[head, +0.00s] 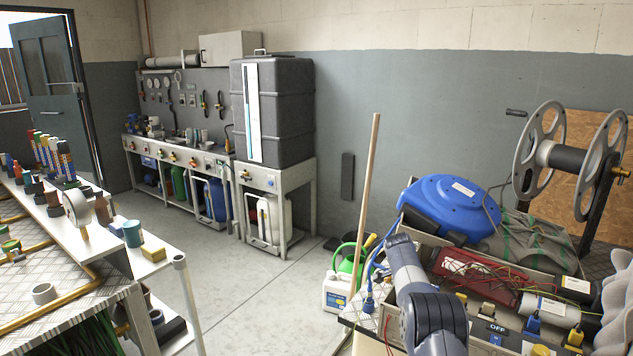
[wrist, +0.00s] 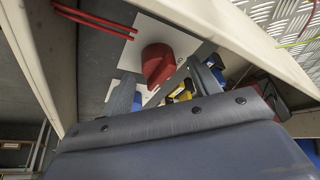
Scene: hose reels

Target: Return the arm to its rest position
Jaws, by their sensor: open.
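My arm (head: 420,290) reaches over the right-hand workbench in the head view, with its end hidden behind its own links and the bench edge. In the wrist view my gripper (wrist: 163,82) is open. A red rotary knob (wrist: 157,63) on a pale plate (wrist: 182,38) appears between and just beyond the grey fingers. I cannot tell whether either finger touches it. Nothing is visibly held.
The bench carries a blue hose reel (head: 450,205), a red case (head: 475,280) and loose wires. A wooden pole (head: 362,195) and a white jug (head: 337,295) stand beside it. The large metal reel (head: 575,160) is at the right. The floor (head: 235,265) in the middle is clear.

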